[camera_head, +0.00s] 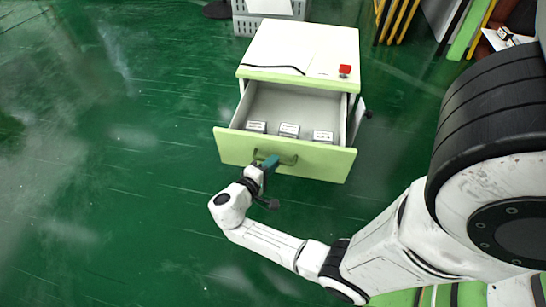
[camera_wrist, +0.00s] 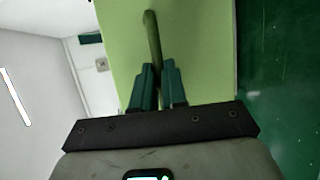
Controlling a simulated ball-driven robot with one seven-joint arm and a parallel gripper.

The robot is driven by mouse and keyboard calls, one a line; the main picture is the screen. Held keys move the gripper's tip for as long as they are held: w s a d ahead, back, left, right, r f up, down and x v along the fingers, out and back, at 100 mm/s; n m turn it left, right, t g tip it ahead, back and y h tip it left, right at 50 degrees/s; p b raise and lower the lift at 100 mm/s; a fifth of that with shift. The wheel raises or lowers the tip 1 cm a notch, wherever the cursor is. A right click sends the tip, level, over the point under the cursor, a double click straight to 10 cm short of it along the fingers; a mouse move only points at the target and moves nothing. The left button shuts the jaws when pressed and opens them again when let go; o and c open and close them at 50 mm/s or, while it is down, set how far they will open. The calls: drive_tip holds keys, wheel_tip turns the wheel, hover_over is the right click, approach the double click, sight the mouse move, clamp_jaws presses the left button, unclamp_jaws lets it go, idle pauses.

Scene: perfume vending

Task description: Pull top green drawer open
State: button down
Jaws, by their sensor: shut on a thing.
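The top green drawer (camera_head: 318,163) is pulled well out of the white cabinet (camera_head: 300,45) in the head view. Its light green front also fills the middle of the wrist view (camera_wrist: 200,40). A green bar handle (camera_head: 289,161) is on the drawer front and shows as an upright bar in the wrist view (camera_wrist: 152,38). My gripper (camera_head: 270,163) is at the handle's left part. In the wrist view its two dark teal fingers (camera_wrist: 158,72) are closed around the handle. The part of the handle between the fingers is hidden.
Several small white-topped boxes (camera_head: 289,130) sit in the drawer near its front. A red button box (camera_head: 345,70) is on the cabinet top. A grey crate (camera_head: 270,14) stands behind. The green floor (camera_head: 110,190) to the left is clear.

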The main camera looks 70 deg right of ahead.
drive_tip(key=shift+s+a, duration=0.1)
drive_tip(key=shift+a, duration=0.8)
drive_tip(key=c, duration=1.2)
unclamp_jaws()
drive_tip(key=shift+o, duration=0.2)
drive_tip(key=p+v, duration=0.2)
drive_tip(key=v, duration=0.8)
drive_tip(key=shift+w+a+p, duration=0.2)
drive_tip(key=shift+a+p, duration=0.1)
drive_tip(key=shift+a, duration=0.1)
